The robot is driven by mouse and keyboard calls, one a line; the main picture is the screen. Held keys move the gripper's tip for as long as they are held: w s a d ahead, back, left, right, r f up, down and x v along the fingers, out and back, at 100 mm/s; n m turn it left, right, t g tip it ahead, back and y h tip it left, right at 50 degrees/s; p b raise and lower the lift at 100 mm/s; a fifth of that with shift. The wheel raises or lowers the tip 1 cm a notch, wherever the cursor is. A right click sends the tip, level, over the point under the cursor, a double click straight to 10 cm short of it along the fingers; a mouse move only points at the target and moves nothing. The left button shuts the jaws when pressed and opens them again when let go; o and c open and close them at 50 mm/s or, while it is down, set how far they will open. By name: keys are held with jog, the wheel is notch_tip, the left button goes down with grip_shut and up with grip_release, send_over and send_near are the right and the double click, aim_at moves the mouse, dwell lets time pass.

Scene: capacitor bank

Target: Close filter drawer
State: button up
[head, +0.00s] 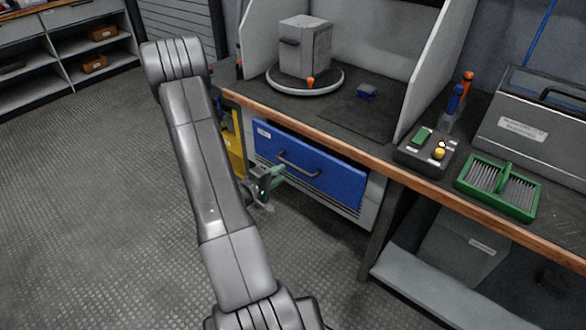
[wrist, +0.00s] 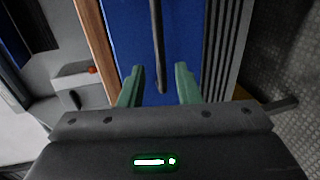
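The blue filter drawer (head: 325,178) sits under the workbench top, with a dark bar handle (head: 298,165) across its front. Its front stands out a little from the grey cabinet around it. My gripper (head: 275,175) is at the left part of the drawer front, close to the handle. In the wrist view the drawer front (wrist: 185,30) fills the middle, and the handle (wrist: 158,50) runs down toward the gap between the green fingers. My gripper (wrist: 158,85) is open, with the handle's end between the fingertips. I cannot tell whether either finger touches it.
The wooden workbench edge (head: 340,148) runs just above the drawer. A grey box (head: 305,45) on a round turntable, a small control panel (head: 428,150) and a green rack (head: 498,188) stand on the bench. A yellow item (head: 233,150) is left of the drawer. The floor in front is clear.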

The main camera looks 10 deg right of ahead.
aim_at(293, 166)
jog(key=b+x, duration=0.1)
jog(key=x, duration=0.6)
jog(key=shift+w+d, duration=0.2)
jog(key=shift+d, duration=0.05)
jog(key=shift+c, duration=0.4)
grip_shut()
